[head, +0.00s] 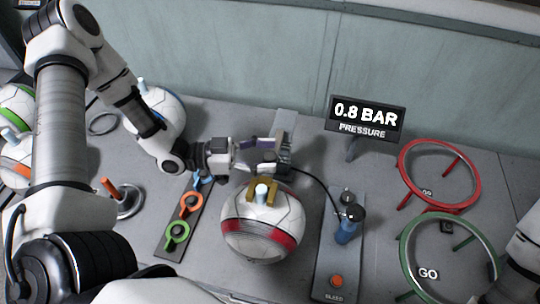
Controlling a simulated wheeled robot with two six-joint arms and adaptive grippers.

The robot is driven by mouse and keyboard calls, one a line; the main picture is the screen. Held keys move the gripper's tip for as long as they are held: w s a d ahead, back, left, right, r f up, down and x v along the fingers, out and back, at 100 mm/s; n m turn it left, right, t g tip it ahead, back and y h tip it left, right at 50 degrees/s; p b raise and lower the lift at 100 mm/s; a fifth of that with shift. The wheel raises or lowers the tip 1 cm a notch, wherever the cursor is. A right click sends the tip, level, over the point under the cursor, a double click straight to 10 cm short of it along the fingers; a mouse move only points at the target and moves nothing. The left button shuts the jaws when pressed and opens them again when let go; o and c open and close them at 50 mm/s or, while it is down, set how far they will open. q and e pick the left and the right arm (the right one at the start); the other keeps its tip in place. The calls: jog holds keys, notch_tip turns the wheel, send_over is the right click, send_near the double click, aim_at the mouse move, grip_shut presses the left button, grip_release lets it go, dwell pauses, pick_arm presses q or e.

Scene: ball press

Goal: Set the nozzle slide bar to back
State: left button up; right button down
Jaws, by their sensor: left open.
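My left gripper (262,157) reaches in from the left. It is open, with its fingers pointing right, close to a small grey nozzle block (285,158) behind the red-striped ball (262,232). A brass fork-shaped piece (263,190) sits at the top of that ball, around a pale blue-white plug. A grey rail (285,121) runs back from the block towards the wall. The fingers partly hide the slide parts, so I cannot tell the bar's exact position or whether I touch it. My right gripper is out of view; only part of that arm shows at the right edge.
A pressure display (366,118) reads 0.8 BAR. A blue-handled pump (347,224) and an orange bleed button (337,281) stand right of the ball. Red (403,172) and green (405,262) rings are at right. A panel of coloured keys (168,250) lies left.

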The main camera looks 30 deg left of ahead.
aim_at(279, 133)
pick_arm(q)
jog(key=shift+w+d, duration=0.2)
jog(key=shift+d, duration=0.1)
jog(key=shift+s+d+r, duration=0.15)
jog(key=shift+s+d, duration=0.05)
jog(key=shift+w, duration=0.1)
grip_shut()
jog(key=shift+w+a, duration=0.15)
jog(key=shift+w, duration=0.2)
jog(key=w+b, duration=0.1)
jog(key=w, duration=0.2)
jog(key=w+a+b, duration=0.1)
jog(key=w, duration=0.2)
jog(key=w+a+b, duration=0.1)
jog(key=w, duration=0.2)
jog(key=shift+a+f, duration=0.15)
jog(key=shift+f, duration=0.1)
jog(key=shift+w+a+r, duration=0.1)
jog(key=shift+r, duration=0.2)
jog(key=shift+c, duration=0.9)
grip_release()
jog(key=shift+o, duration=0.9)
jog(key=shift+w, duration=0.2)
